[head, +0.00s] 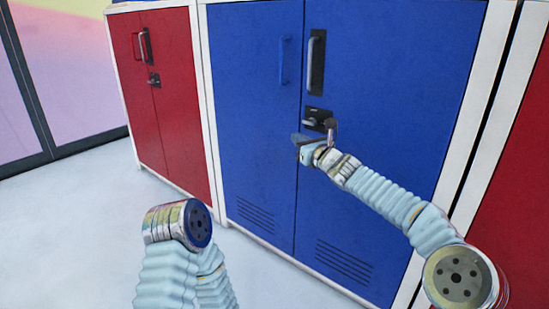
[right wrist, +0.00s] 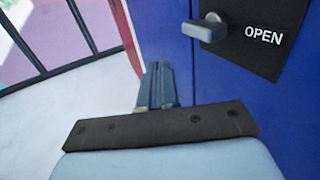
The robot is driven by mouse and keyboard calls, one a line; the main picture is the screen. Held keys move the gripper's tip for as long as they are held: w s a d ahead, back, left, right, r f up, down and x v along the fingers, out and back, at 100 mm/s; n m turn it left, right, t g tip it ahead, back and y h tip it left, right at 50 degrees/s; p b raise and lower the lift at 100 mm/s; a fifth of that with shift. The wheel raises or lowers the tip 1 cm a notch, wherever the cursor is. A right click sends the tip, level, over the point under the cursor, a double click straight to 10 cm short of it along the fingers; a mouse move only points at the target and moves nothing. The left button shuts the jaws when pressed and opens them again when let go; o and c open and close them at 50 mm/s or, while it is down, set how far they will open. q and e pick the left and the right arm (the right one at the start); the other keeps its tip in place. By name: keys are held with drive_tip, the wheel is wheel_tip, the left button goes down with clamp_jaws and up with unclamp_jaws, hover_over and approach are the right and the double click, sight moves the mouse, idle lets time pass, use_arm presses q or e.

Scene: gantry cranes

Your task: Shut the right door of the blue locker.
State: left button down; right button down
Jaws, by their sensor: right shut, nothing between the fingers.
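The blue locker has a left door (head: 250,110) and a right door (head: 400,90). The right door looks about flush with the left one; I cannot tell whether a small gap is left. It carries a tall dark handle (head: 317,60) and a black latch plate (head: 318,117). In the right wrist view the plate reads OPEN (right wrist: 264,36), beside a grey knob (right wrist: 205,28). My right gripper (head: 298,139) is shut and empty, just below the latch plate near the seam. Its fingers also show in the right wrist view (right wrist: 157,85). My left gripper is out of view.
A red locker (head: 165,100) stands to the left, and another red panel (head: 515,160) is at the right edge. A dark-framed window (head: 75,70) is at far left. The pale floor (head: 80,215) in front is clear.

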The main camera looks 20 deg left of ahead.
drive_tip(key=s+a+b, duration=0.3)
drive_tip(key=s, duration=0.6)
drive_tip(key=d+f+n+g+h, duration=0.2)
drive_tip(key=d+f, duration=0.2)
drive_tip(key=f, duration=0.6)
drive_tip(key=d+f+n+g+h, duration=0.2)
drive_tip(key=d+f+n, duration=0.1)
drive_tip(key=f, duration=0.7)
drive_tip(key=s+d+f+n+g+h, duration=0.25)
drive_tip(key=s+d+f+n, duration=0.2)
drive_tip(key=d+f, duration=0.55)
drive_tip(key=s+d+f+n+g+h, duration=0.25)
drive_tip(key=s+d+f, duration=0.35)
drive_tip(key=f, duration=0.8)
drive_tip(key=s+d+f+n+h, duration=0.1)
drive_tip(key=s+d+f+n, duration=0.4)
drive_tip(key=s+d+f, duration=0.25)
drive_tip(key=s+d+f+n+g, duration=0.15)
drive_tip(key=s+n, duration=0.25)
drive_tip(key=s, duration=0.4)
drive_tip(key=s+d+f+n+g, duration=0.15)
drive_tip(key=s+n, duration=0.25)
drive_tip(key=s, duration=0.5)
wheel_tip(320, 180, up, 17)
drive_tip(key=y+p, duration=0.1)
drive_tip(key=p, duration=1.6)
drive_tip(key=shift+a, duration=0.15)
drive_tip(key=shift+r, duration=0.1)
